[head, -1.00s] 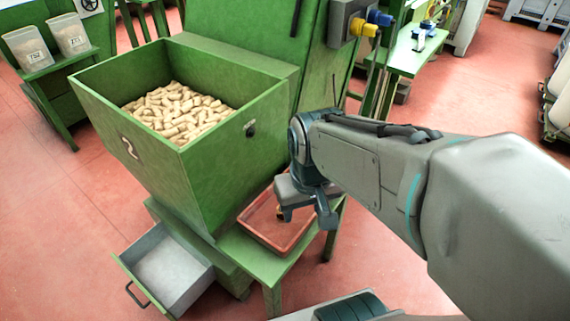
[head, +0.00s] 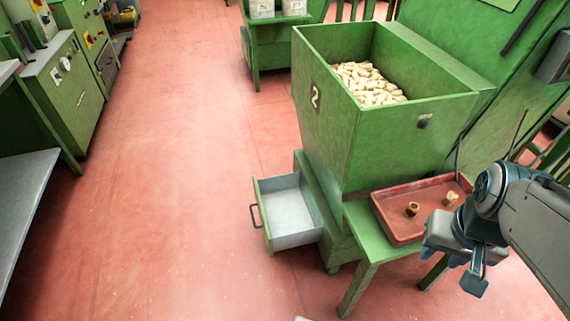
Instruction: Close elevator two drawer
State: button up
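The green elevator hopper marked 2 (head: 335,135) stands right of centre, full of cork stoppers (head: 368,82). Its drawer (head: 292,212) is pulled out at the lower left of the base and looks empty inside. The drawer has a green front with a dark bar handle (head: 256,217) facing left. My gripper (head: 470,272) hangs at the right, beside the red tray and well apart from the drawer. Its fingers point down, and the gap between them is not clear from this angle.
A red tray (head: 392,228) with two corks sits on a green side table (head: 372,243) between my gripper and the drawer. Red floor (head: 180,200) lies open left of the drawer. Green machines (head: 70,95) and a grey-topped bench (head: 22,200) line the left side.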

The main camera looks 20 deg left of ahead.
aim_at(287, 222)
jog(key=z, duration=0.65)
jog(key=k, duration=1.4)
jog(key=u, duration=1.35)
jog(key=i, duration=1)
jog(key=u, duration=0.5)
jog(key=i, duration=0.85)
jog(key=z, duration=0.1)
